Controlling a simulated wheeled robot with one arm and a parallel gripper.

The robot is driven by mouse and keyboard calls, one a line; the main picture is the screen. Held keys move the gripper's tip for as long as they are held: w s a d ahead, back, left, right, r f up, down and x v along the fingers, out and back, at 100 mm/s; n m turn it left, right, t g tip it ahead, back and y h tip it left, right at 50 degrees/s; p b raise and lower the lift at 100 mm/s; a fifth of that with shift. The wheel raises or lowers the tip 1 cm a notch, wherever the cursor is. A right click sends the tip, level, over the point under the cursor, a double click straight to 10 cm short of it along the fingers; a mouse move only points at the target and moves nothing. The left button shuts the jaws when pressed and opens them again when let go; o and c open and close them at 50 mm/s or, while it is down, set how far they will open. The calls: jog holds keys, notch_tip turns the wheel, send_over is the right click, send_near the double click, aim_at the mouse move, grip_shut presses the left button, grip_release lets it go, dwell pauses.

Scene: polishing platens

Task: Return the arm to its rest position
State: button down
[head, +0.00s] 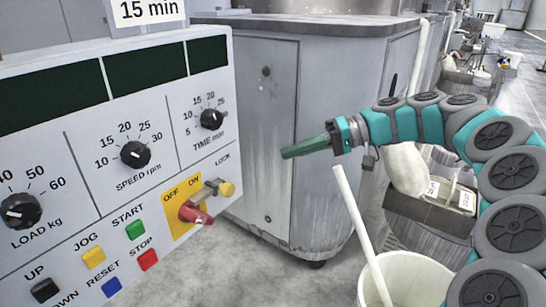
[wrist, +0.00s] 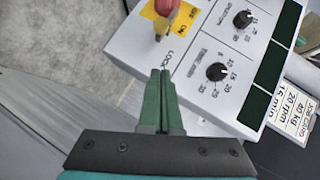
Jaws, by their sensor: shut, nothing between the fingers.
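My gripper (head: 288,153) is at the end of my teal and grey arm, stretched leftward from the right side of the head view. Its green fingers are shut and empty, in front of the grey machine cabinet and to the right of the control panel (head: 100,150). In the wrist view the fingers (wrist: 162,78) lie together and point toward the panel's LOCK corner. The panel also shows in the wrist view (wrist: 205,35). I cannot tell the exact gap between fingertips and panel.
The panel carries dials, coloured buttons and a red switch (head: 195,214) with a yellow-ended lock piece (head: 226,189). The grey cabinet (head: 330,190) stands behind. A white bucket (head: 403,272) with a white stick (head: 360,230) stands below my arm. A box (head: 430,215) is near my arm.

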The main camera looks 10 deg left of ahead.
jog(key=s+d+f+m+h+p, duration=0.1)
jog(key=s+d+h, duration=0.15)
jog(key=s, duration=0.55)
jog(key=s+d+h+p, duration=0.1)
jog(key=s+h+p, duration=0.15)
jog(key=s, duration=0.45)
jog(key=s+d+f+m+t+h+p, duration=0.1)
jog(key=s+d+f+m+h, duration=0.2)
jog(key=s+d+f, duration=0.3)
jog(key=s+d+f+m+t+h+p, duration=0.1)
jog(key=s+d+f+m+h, duration=0.2)
jog(key=s+d, duration=1)
notch_tip(320, 180, down, 3)
jog(key=d+h, duration=0.1)
jog(key=h, duration=0.1)
jog(key=shift+h, duration=0.3)
